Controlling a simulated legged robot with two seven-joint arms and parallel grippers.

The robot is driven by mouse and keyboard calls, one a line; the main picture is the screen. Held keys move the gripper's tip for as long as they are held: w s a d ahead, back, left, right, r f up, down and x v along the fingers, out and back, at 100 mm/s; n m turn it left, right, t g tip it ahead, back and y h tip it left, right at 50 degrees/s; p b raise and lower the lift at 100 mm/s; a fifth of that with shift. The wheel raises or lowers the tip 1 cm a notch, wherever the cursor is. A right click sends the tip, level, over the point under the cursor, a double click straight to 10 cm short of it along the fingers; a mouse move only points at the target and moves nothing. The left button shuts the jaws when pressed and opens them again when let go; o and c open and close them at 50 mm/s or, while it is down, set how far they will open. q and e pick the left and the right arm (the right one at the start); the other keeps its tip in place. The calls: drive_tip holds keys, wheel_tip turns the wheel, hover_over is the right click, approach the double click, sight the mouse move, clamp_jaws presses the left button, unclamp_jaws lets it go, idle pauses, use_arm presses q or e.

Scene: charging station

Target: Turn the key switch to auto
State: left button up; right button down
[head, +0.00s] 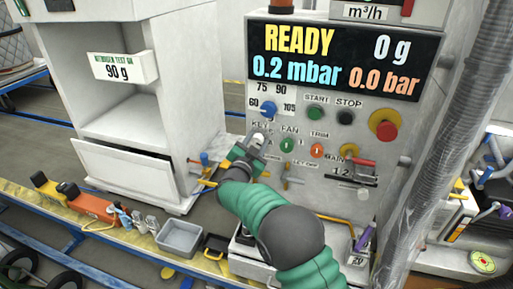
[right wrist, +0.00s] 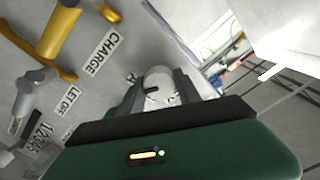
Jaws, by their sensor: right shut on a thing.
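The charging station panel (head: 345,110) stands in front of me, with its display reading READY. The key switch is below the KEY label, mostly hidden behind my right gripper (head: 259,143) in the head view. In the right wrist view the key switch (right wrist: 158,78) is a round pale knob with a dark mark on it. My right gripper (right wrist: 163,92) is shut on it, one finger on each side. The switch's position label is hidden, so I cannot tell which setting it points to. My left gripper is not in view.
A yellow valve handle (right wrist: 56,38) is close by in the wrist view. A white cabinet (head: 130,130) stands left.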

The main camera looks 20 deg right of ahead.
drive_tip(key=shift+f+m+b, duration=0.15)
drive_tip(key=shift+m+b, duration=0.6)
drive_tip(key=shift+m, duration=0.25)
drive_tip(key=c, duration=0.9)
unclamp_jaws()
drive_tip(key=shift+o, duration=0.2)
drive_tip(key=v, duration=1.7)
drive_tip(key=shift+b, duration=0.35)
drive_tip(key=shift+w, duration=0.1)
